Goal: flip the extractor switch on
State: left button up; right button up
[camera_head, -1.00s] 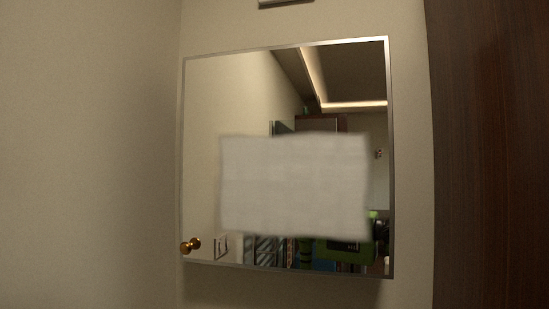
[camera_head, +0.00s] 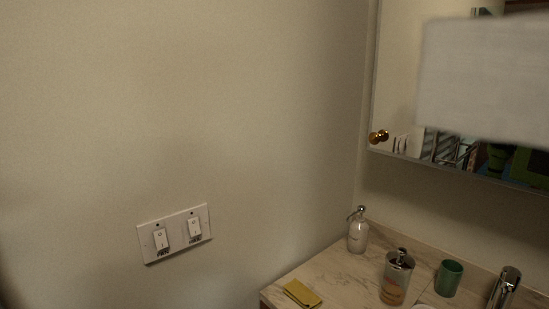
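A white wall plate (camera_head: 175,233) is on the beige wall at the lower left of the head view. It carries two rocker switches side by side, a left switch (camera_head: 161,239) and a right switch (camera_head: 195,228). Neither of my grippers shows in the view.
A marble counter (camera_head: 345,272) at the lower right bears a soap dispenser (camera_head: 358,235), a lidded jar (camera_head: 396,278), a green cup (camera_head: 448,278), a yellow cloth (camera_head: 301,293) and a faucet (camera_head: 505,288). The wall around the plate is bare.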

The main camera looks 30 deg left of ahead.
aim_at(160, 237)
jog(key=j+u, duration=0.1)
jog(key=u, duration=0.35)
jog(key=j+u, duration=0.2)
jog(key=u, duration=0.25)
jog(key=l+u, duration=0.15)
jog(key=u, duration=0.25)
jog(key=k+l+u, duration=0.1)
jog(key=u, duration=0.3)
